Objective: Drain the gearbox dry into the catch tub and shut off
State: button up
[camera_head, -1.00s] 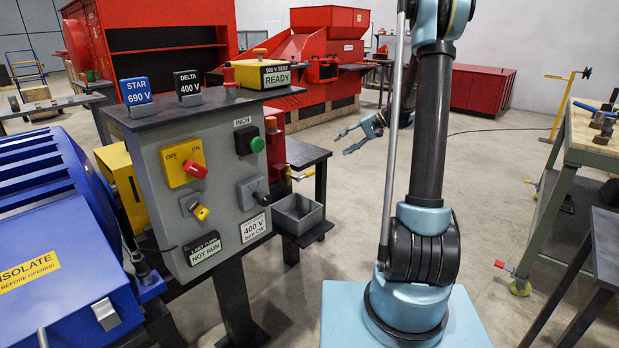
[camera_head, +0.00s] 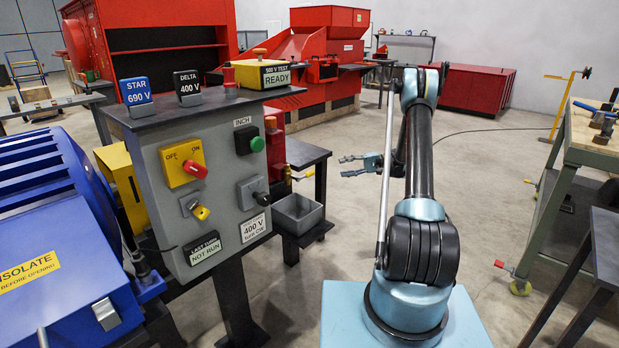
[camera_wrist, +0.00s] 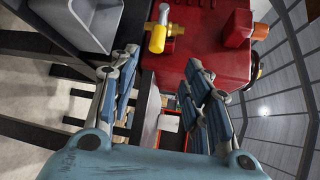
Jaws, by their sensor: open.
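The red gearbox (camera_head: 275,150) is partly hidden behind the grey control panel in the head view. It also shows in the wrist view (camera_wrist: 213,45). A brass drain fitting with a yellow lever (camera_head: 303,175) sticks out of its side, and it shows in the wrist view too (camera_wrist: 157,38). The grey catch tub (camera_head: 306,223) stands below the fitting. In the wrist view the tub (camera_wrist: 82,28) is at the upper left. My gripper (camera_head: 345,165) is open and empty, to the right of the lever and apart from it. Its fingers (camera_wrist: 160,68) point towards the gearbox side.
The control panel (camera_head: 225,190) with switches and signs stands left of the gearbox. A dark table (camera_head: 307,153) is beside and behind the gearbox. A green-framed workbench (camera_head: 572,150) is at the right. The floor (camera_head: 490,200) between is clear.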

aim_at(309, 174)
jog(key=x, duration=1.7)
jog(key=shift+a+f, duration=0.15)
jog(key=shift+f, duration=0.1)
grip_shut()
